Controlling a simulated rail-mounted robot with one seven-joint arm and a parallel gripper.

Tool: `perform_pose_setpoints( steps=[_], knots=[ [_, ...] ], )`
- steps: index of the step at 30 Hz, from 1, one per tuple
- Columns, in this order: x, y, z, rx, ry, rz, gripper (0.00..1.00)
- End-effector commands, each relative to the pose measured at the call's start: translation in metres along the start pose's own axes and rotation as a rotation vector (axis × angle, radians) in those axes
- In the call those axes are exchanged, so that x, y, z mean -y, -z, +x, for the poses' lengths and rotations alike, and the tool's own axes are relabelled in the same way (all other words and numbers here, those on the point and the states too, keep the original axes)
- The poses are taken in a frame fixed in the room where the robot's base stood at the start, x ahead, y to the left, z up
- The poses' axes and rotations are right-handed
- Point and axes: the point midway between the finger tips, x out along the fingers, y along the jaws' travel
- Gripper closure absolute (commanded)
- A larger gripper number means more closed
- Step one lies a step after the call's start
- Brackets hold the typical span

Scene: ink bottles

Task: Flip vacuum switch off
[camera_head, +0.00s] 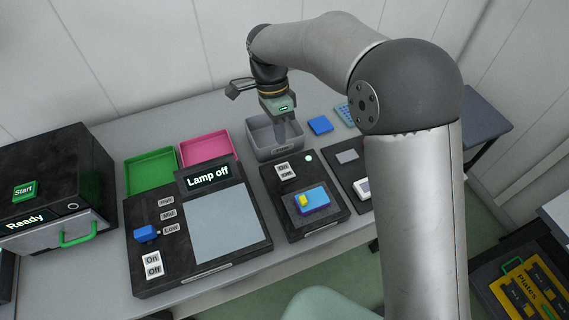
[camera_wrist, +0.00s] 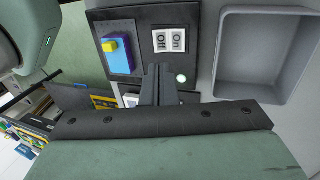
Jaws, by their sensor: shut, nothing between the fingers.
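A small dark unit (camera_head: 327,216) carries a white rocker switch (camera_head: 285,171), a lit round light (camera_head: 308,158) and a blue plate with a yellow piece (camera_head: 304,200). I take it as the vacuum unit, though no such label is readable. In the wrist view, its switch (camera_wrist: 169,40) has halves marked Off and On, and the light (camera_wrist: 182,78) glows pale green. My gripper (camera_head: 291,140) is shut and empty, pointing down by the grey bin behind the unit. In the wrist view, the fingertips (camera_wrist: 159,67) appear just below the switch; contact cannot be told.
The grey bin (camera_head: 262,141) stands behind the unit. A lamp panel reading "Lamp off" (camera_head: 209,176) is to its left, with green (camera_head: 150,170) and pink (camera_head: 208,147) trays behind. Another dark panel (camera_head: 343,143) adjoins on the right. My arm covers part of the right side.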

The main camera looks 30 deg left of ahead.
Motion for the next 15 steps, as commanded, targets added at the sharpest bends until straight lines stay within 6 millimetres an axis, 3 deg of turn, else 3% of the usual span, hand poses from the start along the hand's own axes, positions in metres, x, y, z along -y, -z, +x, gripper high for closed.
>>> perform_pose_setpoints(
  steps=[9, 15],
  knots=[
    [-0.002, -0.001, 0.067, 0.001, -0.005, -0.002, 1.0],
    [-0.001, 0.0, 0.093, 0.001, -0.003, 0.0, 1.0]
  ],
)
